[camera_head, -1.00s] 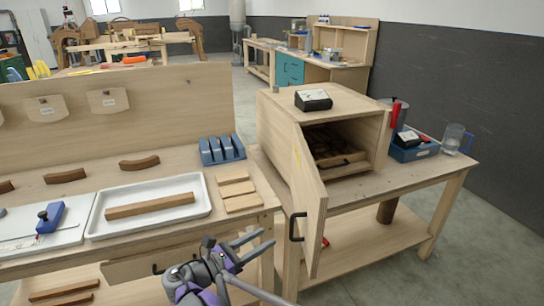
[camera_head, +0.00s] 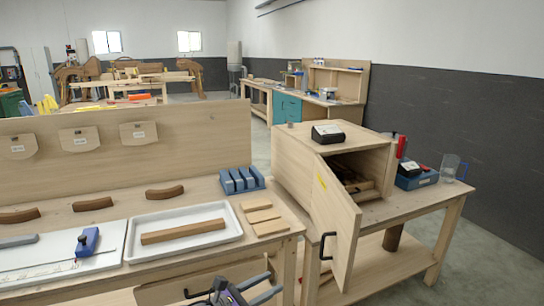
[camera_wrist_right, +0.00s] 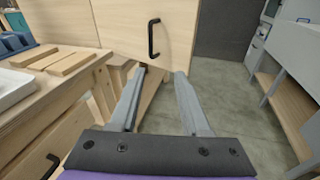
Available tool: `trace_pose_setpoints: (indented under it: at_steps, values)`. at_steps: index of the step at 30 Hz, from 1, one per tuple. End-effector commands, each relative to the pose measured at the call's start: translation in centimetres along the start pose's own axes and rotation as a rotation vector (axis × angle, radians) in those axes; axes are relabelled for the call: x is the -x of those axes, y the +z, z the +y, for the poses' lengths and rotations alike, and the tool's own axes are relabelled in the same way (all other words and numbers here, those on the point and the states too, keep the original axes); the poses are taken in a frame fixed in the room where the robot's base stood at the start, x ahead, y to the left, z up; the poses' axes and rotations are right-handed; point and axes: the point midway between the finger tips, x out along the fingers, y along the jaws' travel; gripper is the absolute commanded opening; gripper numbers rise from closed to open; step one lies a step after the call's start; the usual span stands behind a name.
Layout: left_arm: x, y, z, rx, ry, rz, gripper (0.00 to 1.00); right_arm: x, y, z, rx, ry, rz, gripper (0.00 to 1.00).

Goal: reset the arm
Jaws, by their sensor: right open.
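My right gripper (camera_head: 262,289) is at the bottom edge of the head view, in front of the workbench and left of the cabinet door. In the right wrist view my right gripper (camera_wrist_right: 155,95) has its two fingers spread apart with nothing between them. The wooden cabinet (camera_head: 290,155) stands on the right bench with its door (camera_head: 335,215) swung open toward me. The black door handle (camera_head: 326,246) is apart from the fingers; it also shows ahead of them in the wrist view (camera_wrist_right: 151,40). My left gripper is not in view.
A white tray (camera_head: 236,232) with a wooden strip (camera_head: 183,231) lies on the left bench (camera_head: 290,221), near wooden blocks (camera_head: 258,205) and a blue rack (camera_head: 241,180). A drawer handle (camera_head: 195,293) sticks out below. A clear jug (camera_head: 449,168) stands on the right bench. Floor shows at right.

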Motion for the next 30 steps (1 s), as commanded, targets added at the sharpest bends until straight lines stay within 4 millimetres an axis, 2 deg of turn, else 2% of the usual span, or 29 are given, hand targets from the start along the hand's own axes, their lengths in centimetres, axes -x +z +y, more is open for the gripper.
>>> trace_pose_setpoints:
  at_steps: [1,5,6,8,13,17,21,25,30]
  values:
    - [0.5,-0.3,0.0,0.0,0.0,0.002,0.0,-1.4,0.8,-1.4,-0.041,-0.019,0.044,0.47]
    - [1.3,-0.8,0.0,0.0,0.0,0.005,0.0,-4.2,1.4,-5.3,-0.18,-0.071,0.177,0.47]
    - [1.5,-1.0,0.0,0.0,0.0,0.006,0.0,-5.0,1.6,-6.7,-0.232,-0.095,0.222,0.47]
    - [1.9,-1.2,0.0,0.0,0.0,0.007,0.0,-6.0,1.8,-9.1,-0.32,-0.135,0.292,0.47]
    - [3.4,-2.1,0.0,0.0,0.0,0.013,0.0,-7.3,2.0,-17.2,-0.658,-0.305,0.51,0.47]
    - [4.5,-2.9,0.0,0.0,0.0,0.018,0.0,-6.2,1.7,-23.1,-0.966,-0.477,0.654,0.47]
    - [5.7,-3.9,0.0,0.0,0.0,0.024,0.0,-3.7,1.1,-28.3,-1.323,-0.689,0.773,0.47]
    - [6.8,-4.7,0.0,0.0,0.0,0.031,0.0,-0.9,0.4,-31.6,-1.65,-0.895,0.846,0.47]
    - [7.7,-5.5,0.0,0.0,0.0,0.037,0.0,1.7,-0.2,-33.5,-1.965,-1.103,0.89,0.47]
